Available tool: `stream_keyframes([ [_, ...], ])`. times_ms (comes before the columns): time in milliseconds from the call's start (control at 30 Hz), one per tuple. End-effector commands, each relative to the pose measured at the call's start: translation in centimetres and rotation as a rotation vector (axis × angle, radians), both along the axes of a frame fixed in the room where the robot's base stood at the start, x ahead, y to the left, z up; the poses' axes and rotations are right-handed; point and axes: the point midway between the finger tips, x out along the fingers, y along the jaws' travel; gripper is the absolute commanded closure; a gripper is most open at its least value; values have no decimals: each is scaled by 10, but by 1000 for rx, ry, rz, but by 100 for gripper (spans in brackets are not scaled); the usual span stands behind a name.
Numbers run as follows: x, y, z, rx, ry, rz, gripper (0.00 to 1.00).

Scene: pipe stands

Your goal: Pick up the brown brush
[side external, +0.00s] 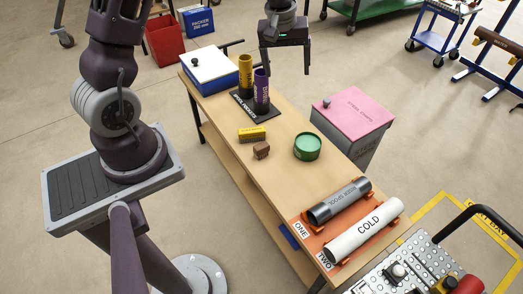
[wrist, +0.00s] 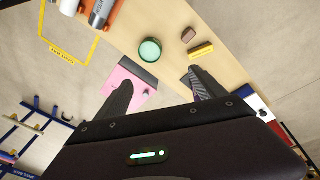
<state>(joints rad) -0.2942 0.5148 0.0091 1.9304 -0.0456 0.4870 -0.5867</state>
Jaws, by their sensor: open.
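A small brown block-shaped item (side external: 261,150), which looks like the brown brush, lies on the wooden table (side external: 222,110); bristles cannot be made out. It also shows in the wrist view (wrist: 188,35), at the top right. A yellow block with dark lettering (side external: 251,134) lies close beside it and also shows in the wrist view (wrist: 202,50). My gripper (side external: 286,72) is open and empty, raised near the table's far edge, well apart from the brown item. In the wrist view its two fingers (wrist: 158,77) are spread, with nothing between them.
Yellow (side external: 246,70) and purple (side external: 261,88) upright tubes stand in a dark base near my gripper. A green round container (side external: 307,147) sits right of the brown item. Grey (side external: 338,202) and white (side external: 362,232) pipes lie at the near end. A pink-topped box (side external: 353,110) stands beside the table.

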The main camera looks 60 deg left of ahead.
Motion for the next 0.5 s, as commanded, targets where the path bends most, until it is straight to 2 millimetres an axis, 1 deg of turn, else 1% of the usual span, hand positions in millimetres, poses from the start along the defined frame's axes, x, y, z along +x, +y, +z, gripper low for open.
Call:
stream_keyframes([
  [33, 9, 19, -47, -23, 42, 91, 20],
  [67, 14, 30, -74, -36, 57, 153, 20],
  [100, 16, 43, -113, -51, 79, 232, 20],
  [167, 14, 60, -168, -70, 108, 345, 20],
  [200, 9, 69, -202, -81, 125, 413, 20],
  [300, -8, 81, -270, -99, 157, 544, 20],
  [400, -23, 86, -308, -108, 176, 619, 20],
  [500, -28, 86, -325, -111, 182, 645, 20],
])
